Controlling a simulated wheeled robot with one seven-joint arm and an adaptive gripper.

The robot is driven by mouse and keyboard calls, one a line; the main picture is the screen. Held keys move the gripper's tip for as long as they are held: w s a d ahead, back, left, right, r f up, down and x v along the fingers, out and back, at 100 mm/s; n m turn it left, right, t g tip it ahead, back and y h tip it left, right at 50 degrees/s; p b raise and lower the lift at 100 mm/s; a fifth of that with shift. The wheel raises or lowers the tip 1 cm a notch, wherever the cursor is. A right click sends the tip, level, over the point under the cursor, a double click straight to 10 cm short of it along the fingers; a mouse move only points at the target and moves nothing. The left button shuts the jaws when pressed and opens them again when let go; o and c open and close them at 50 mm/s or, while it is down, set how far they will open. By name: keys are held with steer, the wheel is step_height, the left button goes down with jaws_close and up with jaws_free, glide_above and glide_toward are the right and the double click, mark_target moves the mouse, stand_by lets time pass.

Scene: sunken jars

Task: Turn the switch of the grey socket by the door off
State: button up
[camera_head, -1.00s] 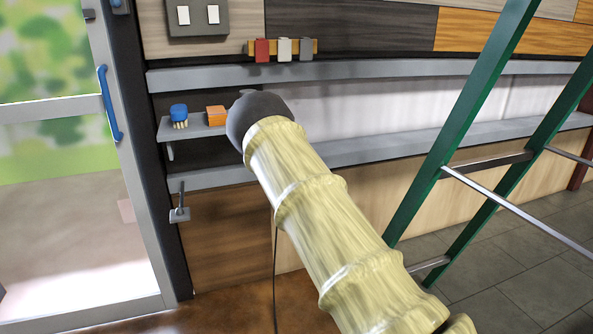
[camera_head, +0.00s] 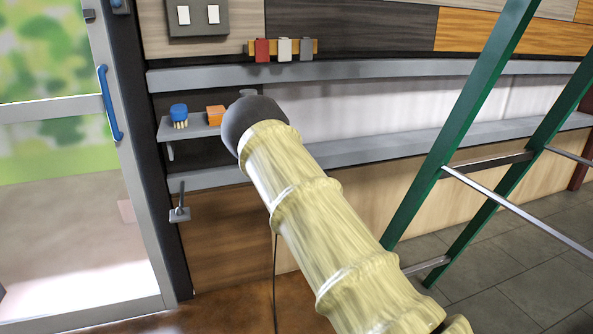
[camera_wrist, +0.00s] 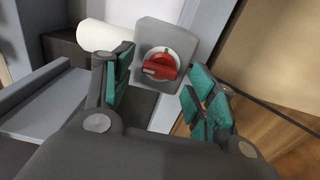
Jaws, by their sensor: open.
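The grey socket (camera_wrist: 180,34) shows in the wrist view as a grey box with a red rotary switch (camera_wrist: 161,65) on a pale round plate. The switch's grip bar lies nearly level in the picture, and a small green mark shows above it. My gripper (camera_wrist: 163,66) is open, with its teal-padded fingers on the left and right of the switch in the picture. Nothing is between the pads that I can see as held; whether they touch the switch I cannot tell. In the head view my arm hides the socket's front and my fingers.
A glass door (camera_head: 128,190) with a blue handle (camera_head: 109,104) stands at left. A small shelf (camera_head: 198,127) holds a blue item (camera_head: 179,114) and an orange box (camera_head: 216,114). A green ladder (camera_head: 470,110) stands at right. A white cylinder (camera_wrist: 103,36) lies beside the socket.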

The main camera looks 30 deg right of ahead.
steer(key=shift+s, duration=0.1)
steer(key=v, duration=1.1)
steer(key=shift+s, duration=0.4)
steer(key=shift+f, duration=0.15)
